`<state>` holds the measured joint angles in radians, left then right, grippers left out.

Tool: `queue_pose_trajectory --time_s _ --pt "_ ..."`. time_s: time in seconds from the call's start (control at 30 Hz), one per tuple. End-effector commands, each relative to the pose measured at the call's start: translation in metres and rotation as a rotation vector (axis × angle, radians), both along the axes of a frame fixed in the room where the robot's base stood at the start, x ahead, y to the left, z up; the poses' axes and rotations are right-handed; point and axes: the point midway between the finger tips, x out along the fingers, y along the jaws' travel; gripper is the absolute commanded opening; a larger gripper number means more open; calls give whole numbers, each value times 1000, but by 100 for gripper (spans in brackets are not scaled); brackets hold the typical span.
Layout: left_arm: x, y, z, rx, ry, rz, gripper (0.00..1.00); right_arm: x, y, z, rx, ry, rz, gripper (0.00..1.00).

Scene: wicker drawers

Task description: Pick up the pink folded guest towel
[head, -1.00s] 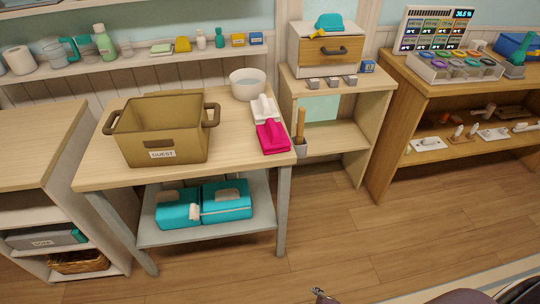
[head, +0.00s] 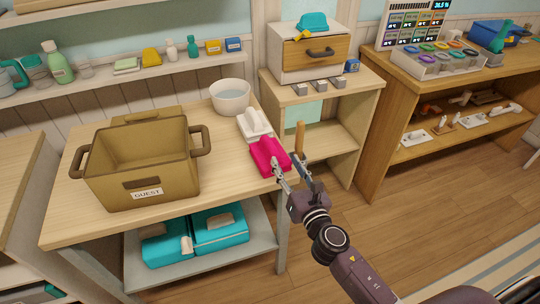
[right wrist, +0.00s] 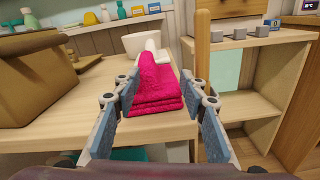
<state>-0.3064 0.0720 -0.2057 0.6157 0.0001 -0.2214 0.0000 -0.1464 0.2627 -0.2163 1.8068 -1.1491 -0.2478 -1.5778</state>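The pink folded towel (head: 268,156) lies on the wooden table near its right front corner, with a raised fold on top. It also shows in the right wrist view (right wrist: 155,90), ahead of and between the fingers. My right gripper (head: 290,168) is open, its fingers spread at the towel's near right side; the right wrist view shows them (right wrist: 160,98) apart with nothing clamped. Whether a finger touches the towel I cannot tell. My left gripper is not in view.
A white folded towel (head: 252,125) lies just behind the pink one, and a white bowl (head: 230,98) behind that. A brown bin labelled GUEST (head: 165,192) stands to the left. A wooden handle (head: 299,138) stands upright just right of the towel. Teal bundles (head: 220,230) lie on the shelf below.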

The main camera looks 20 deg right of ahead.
Motion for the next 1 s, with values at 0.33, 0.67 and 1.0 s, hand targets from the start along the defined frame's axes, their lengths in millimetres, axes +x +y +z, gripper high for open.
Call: queue_pose_trajectory --time_s 0.33,0.67,1.0 --pt "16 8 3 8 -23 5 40 26 18 2 -199 -33 80 39" --pt "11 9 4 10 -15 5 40 66 22 2 -195 -32 78 39" --pt "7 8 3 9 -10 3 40 85 24 0 -194 -29 78 39"
